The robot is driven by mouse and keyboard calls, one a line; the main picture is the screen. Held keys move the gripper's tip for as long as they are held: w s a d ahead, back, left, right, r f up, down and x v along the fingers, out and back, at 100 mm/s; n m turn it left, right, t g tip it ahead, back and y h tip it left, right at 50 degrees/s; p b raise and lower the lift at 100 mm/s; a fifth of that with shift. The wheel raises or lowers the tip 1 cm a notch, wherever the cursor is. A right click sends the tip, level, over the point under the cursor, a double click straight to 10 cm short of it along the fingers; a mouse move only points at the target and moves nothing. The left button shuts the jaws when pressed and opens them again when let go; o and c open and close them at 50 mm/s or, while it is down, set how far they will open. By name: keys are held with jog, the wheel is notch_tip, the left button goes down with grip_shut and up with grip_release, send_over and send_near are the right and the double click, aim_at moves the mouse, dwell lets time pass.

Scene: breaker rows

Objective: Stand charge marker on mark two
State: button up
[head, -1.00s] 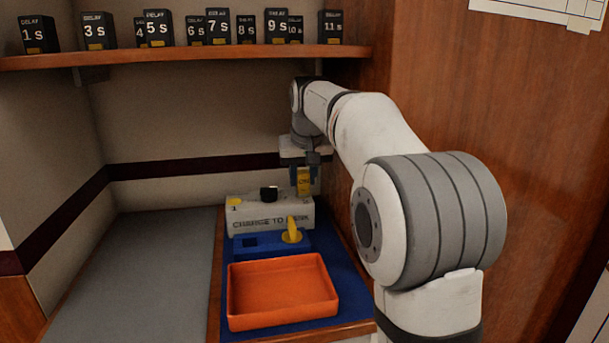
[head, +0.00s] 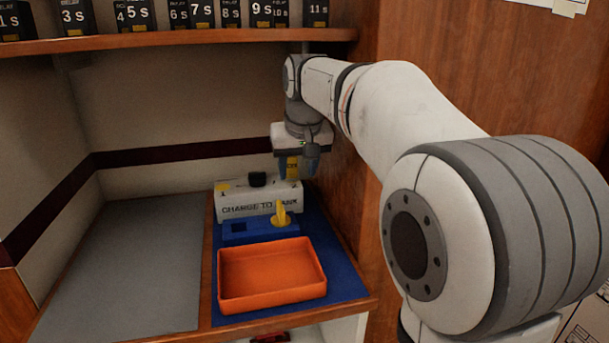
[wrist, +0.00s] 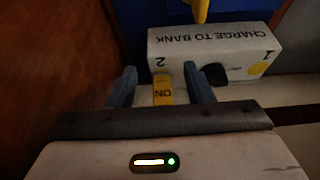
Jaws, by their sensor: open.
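The yellow charge marker (wrist: 163,92) with dark lettering stands at the end of the white CHARGE TO BANK box (wrist: 205,45) by the printed 2. In the head view the marker (head: 292,168) shows just above the box's far right end. My gripper (wrist: 160,68) is open, one finger on each side of the marker, with a visible gap to both. In the head view my gripper (head: 298,166) is over the box (head: 258,203). The marker's foot and the spot under it are hidden. Mark one (wrist: 258,69) is a bare yellow disc.
A black knob (head: 258,179) stands on the box between the marks. In front are a blue block (head: 245,232) with a yellow upright piece (head: 281,213) and an orange tray (head: 270,299), empty. Numbered black blocks line the shelf (head: 180,42) above. A wooden wall is close on the right.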

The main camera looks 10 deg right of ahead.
jog(key=shift+s, duration=2.45)
